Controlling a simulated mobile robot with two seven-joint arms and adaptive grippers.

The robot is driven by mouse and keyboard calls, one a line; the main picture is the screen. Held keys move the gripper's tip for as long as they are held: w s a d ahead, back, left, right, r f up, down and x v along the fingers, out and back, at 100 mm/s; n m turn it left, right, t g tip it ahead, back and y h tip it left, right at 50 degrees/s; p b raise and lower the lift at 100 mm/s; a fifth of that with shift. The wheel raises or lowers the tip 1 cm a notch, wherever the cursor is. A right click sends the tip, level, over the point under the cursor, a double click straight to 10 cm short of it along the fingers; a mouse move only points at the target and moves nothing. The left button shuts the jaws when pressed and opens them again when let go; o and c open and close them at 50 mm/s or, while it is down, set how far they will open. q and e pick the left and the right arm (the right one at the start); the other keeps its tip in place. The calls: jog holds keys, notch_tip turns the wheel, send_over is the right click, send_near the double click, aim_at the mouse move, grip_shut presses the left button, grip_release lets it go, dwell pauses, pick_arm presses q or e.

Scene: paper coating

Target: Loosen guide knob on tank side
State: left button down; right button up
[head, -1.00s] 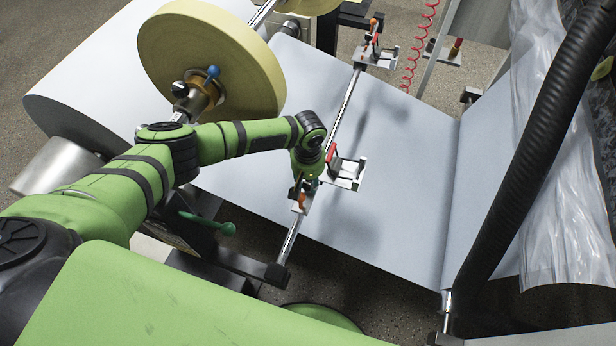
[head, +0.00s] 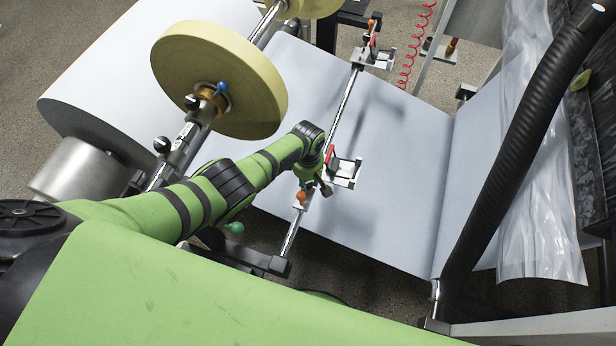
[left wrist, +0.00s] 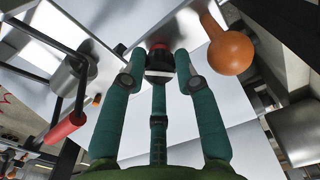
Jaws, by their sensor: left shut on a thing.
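The near guide (head: 345,180) is a metal bracket with a red lever (head: 331,152), clamped on a chrome rod (head: 290,238) across the white paper web. An orange ball knob (head: 299,198) shows beside it, and stands large and clear of the fingers in the left wrist view (left wrist: 231,53). My left gripper (head: 316,184) is at the guide, coming down from above. In the left wrist view its teal fingers (left wrist: 158,75) are closed around a small dark guide knob with a red end and pale band (left wrist: 158,60). The fingers hide part of this knob.
A second guide (head: 374,56) sits farther up the rod. A yellow tape roll (head: 218,80) and a white paper roll (head: 100,90) stand at upper left. A black hose (head: 530,130) crosses the right side. The paper web (head: 390,140) right of the guide is clear.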

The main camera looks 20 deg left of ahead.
aim_at(307, 183)
pick_arm(q)
jog(key=n, duration=0.3)
jog(key=shift+s+n+p, duration=0.1)
jog(key=shift+n+p, duration=0.2)
jog(key=shift+p, duration=0.05)
jog(key=shift+a+n, duration=0.15)
jog(key=shift+n, duration=1.55)
jog(key=c, duration=0.9)
grip_release()
jog(key=shift+c, duration=0.2)
jog(key=shift+r, duration=0.45)
notch_tip(307, 183, up, 11)
